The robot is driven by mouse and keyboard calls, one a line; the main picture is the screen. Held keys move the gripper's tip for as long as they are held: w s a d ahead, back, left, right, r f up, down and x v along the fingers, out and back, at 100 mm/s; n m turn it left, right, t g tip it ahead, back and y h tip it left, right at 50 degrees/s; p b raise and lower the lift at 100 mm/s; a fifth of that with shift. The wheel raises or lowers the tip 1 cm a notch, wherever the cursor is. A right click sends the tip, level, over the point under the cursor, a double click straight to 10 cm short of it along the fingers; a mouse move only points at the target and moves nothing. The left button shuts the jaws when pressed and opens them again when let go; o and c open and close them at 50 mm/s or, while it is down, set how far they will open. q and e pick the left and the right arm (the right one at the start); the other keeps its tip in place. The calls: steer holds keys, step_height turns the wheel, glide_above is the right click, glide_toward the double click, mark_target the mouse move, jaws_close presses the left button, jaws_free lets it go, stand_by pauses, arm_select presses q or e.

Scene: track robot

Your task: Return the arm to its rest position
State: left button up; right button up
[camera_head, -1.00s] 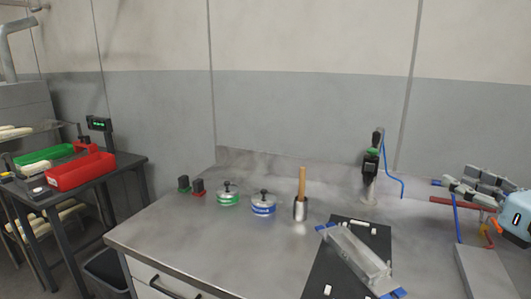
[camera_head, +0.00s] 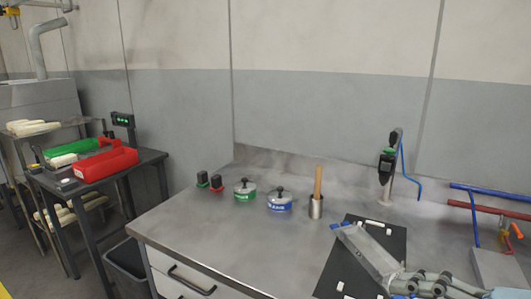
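My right gripper (camera_head: 398,282) is in the lower right corner of the head view, with grey finger links and a light blue arm part (camera_head: 508,293) behind it. It points left, in front of the near end of a clear, slanted tray-like piece (camera_head: 366,248) with a blue end. Whether its fingers are apart, or touch that piece, I cannot tell. My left gripper is not in view.
The clear piece is over a black mat (camera_head: 385,232) on the steel bench (camera_head: 240,240). A red bin (camera_head: 105,165) is on a side table.

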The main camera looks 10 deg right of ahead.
steer(key=s+d+f+n+g+h, duration=0.1)
steer(key=s+f+n+g+h, duration=0.55)
steer(key=n, duration=0.85)
steer(key=s+d+f+g+h+b, duration=0.1)
steer(key=s+f+b, duration=0.15)
steer(key=f, duration=0.95)
steer(key=s+d+f+g+b, duration=0.1)
steer(key=f+b, duration=0.2)
steer(key=f, duration=0.8)
steer(key=s+d+f+h+b, duration=0.1)
steer(key=s+f+b, duration=0.15)
steer(key=f, duration=0.95)
arm_select(q)
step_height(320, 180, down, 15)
steer(key=b, duration=0.7)
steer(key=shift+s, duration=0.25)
arm_select(e)
steer(key=s+f, duration=0.8)
steer(key=f, duration=0.2)
steer(key=s+d+f+g, duration=0.1)
steer(key=s+f, duration=0.8)
steer(key=f, duration=0.2)
steer(key=shift+s+f+m+y, duration=0.15)
steer(key=shift+f+m+y, duration=0.15)
steer(key=shift+m+y, duration=0.1)
steer(key=shift+g, duration=0.35)
